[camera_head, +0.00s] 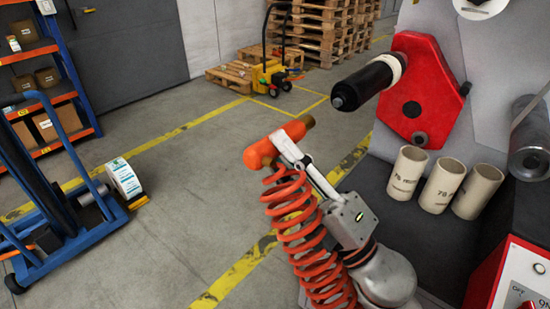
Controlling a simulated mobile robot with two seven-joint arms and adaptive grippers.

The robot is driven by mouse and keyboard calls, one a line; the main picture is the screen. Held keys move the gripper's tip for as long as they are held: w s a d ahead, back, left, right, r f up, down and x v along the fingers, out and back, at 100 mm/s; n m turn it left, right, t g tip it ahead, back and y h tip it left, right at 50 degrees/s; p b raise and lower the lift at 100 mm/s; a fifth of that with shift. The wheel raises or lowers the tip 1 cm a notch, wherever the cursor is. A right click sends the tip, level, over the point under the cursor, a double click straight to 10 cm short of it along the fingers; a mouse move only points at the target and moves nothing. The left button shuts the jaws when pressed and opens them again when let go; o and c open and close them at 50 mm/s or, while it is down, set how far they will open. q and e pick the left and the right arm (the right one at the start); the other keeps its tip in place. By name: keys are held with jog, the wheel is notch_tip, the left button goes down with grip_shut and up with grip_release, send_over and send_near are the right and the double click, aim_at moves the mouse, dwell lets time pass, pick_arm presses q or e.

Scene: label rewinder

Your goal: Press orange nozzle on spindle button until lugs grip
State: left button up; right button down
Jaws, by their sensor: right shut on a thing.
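The orange nozzle (263,152) has a brownish tip at its upper right end and a coiled orange hose (290,218) hanging below it. My right gripper (286,147) is shut on the nozzle, with its light-grey fingers across the body. The black spindle (367,83) sticks out to the left from a red plate (425,92) on the machine, with a pale ring near its base. Its free end is up and to the right of the nozzle tip, with a gap between them in the picture. My left gripper is out of view.
Several cardboard cores (408,172) stand on the dark machine ledge at right, below the spindle. Shelving, a yellow pallet truck (272,76) and pallets are behind. The floor between is clear.

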jog(key=shift+w+d, duration=0.65)
jog(key=shift+w, duration=0.3)
jog(key=shift+w+d+b, duration=0.65)
jog(key=shift+w+d, duration=0.15)
jog(key=shift+w, duration=0.25)
jog(key=shift+w+d, duration=0.3)
jog(key=shift+w, duration=0.1)
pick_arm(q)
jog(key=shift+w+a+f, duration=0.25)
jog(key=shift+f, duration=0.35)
pick_arm(e)
jog(key=shift+w+d, duration=0.8)
jog(key=shift+w, duration=0.3)
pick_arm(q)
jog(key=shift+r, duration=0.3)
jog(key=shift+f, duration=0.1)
pick_arm(e)
jog(key=shift+d, duration=0.1)
jog(key=shift+w+d, duration=0.25)
jog(key=shift+w, duration=0.15)
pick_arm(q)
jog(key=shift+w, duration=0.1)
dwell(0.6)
